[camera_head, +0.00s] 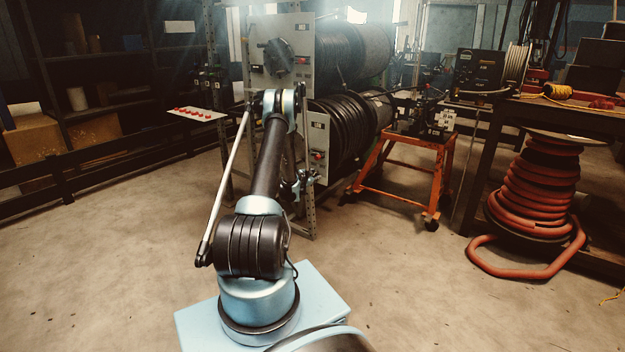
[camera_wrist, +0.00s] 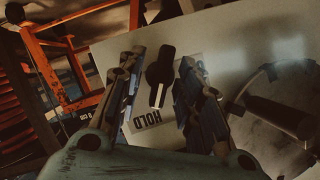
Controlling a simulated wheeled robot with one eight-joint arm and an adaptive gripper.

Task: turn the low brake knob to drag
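In the wrist view a black brake knob (camera_wrist: 160,72) with a white pointer mark sits on a pale metal plate (camera_wrist: 225,45). Its mark points toward the label reading HOLD (camera_wrist: 152,118). My gripper (camera_wrist: 160,85) is open, with one finger on each side of the knob and visible gaps to it. Another label is mostly hidden behind the right finger and cannot be read.
A dark handle (camera_wrist: 280,112) on a round pale disc is right of my gripper in the wrist view. In the head view an orange stand (camera_head: 405,165) is right of the rack, with a red hose stack (camera_head: 535,190) beyond. The floor around my base is clear.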

